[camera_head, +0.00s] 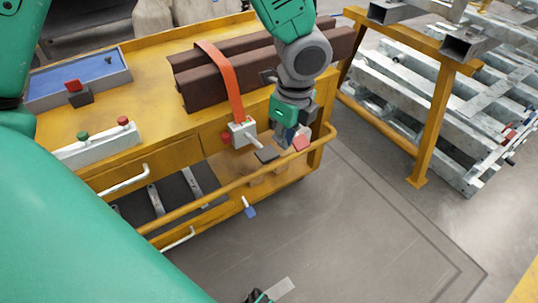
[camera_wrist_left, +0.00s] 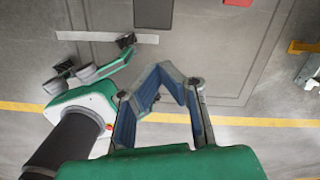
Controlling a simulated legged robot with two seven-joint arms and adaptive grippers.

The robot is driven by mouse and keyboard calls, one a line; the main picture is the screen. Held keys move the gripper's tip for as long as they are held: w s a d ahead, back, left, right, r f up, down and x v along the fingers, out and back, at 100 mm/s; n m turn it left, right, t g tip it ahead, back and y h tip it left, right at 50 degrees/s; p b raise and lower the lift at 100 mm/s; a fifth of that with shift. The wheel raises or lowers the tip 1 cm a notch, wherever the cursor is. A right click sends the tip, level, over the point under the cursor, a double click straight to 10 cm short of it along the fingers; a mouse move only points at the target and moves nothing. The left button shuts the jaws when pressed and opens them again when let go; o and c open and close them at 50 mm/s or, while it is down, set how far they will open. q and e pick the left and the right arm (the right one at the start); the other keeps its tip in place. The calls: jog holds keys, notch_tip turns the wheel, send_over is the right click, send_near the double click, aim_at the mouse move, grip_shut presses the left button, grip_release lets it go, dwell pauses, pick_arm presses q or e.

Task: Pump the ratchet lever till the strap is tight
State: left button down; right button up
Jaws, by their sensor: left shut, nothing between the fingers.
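The orange strap (camera_head: 222,75) runs over dark brown beams (camera_head: 235,67) on the yellow cart and down to the pale ratchet (camera_head: 243,134) at its front edge. A short light bar sticks out of the ratchet, and a dark pad (camera_head: 267,155) lies just below it; whether they are joined is unclear. My left gripper (camera_head: 284,141) is right of the ratchet, apart from it, fingers downward. In the left wrist view its blue-padded fingers (camera_wrist_left: 160,72) meet at the tips, empty. A little of my right gripper (camera_head: 262,297) shows at the bottom edge; its jaw state is unclear.
A yellow rail (camera_head: 225,190) runs along the cart's front. A red block (camera_head: 301,142) is close right of my left gripper. A blue tray (camera_head: 85,80) and a button box (camera_head: 95,147) are at left. A yellow frame (camera_head: 428,125) stands right. The floor in front is open.

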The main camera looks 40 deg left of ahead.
pick_arm(q)
jog(key=shift+d+r, duration=0.15)
jog(key=shift+r, duration=1.4)
